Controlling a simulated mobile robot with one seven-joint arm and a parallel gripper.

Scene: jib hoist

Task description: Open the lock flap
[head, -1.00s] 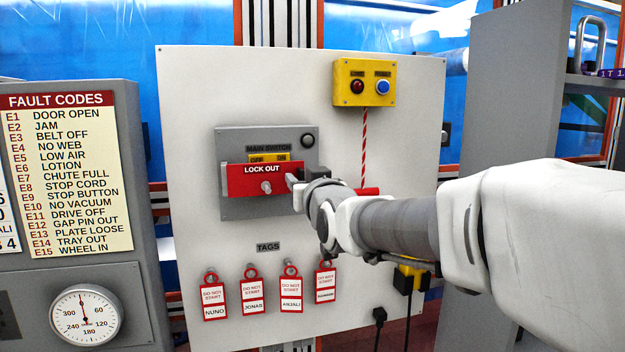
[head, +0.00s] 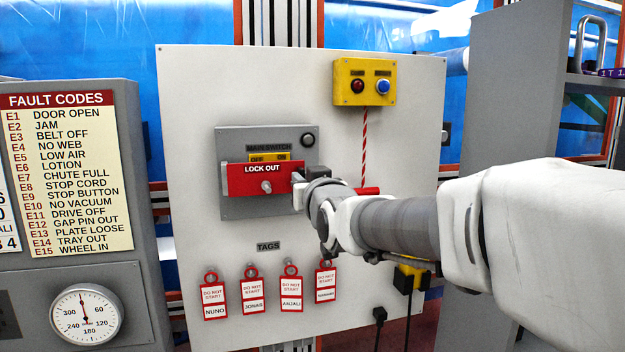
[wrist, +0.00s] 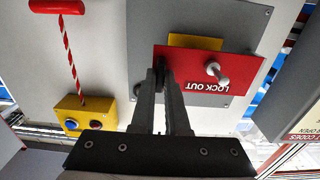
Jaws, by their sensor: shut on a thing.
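The lock flap is a red plate (head: 240,183) lettered LOCK OUT, on the grey main switch box (head: 230,208). It covers the lower part of a yellow OFF/ON label (head: 268,158). A pale knob (head: 266,187) sticks out of it; the knob also shows in the wrist view (wrist: 215,71). My gripper (head: 297,180) is at the flap's right end in the head view. In the wrist view my gripper (wrist: 160,72) has its fingers close together at the flap's edge, shut on it, away from the knob. The exact contact is partly hidden by the fingers.
A yellow button box (head: 363,83) with a red-and-white cord hanging to a red handle (head: 367,191) is above and right. Several red-framed tags (head: 252,292) hang below. A grey cabinet (head: 500,90) stands at the right. The board left of the switch is clear.

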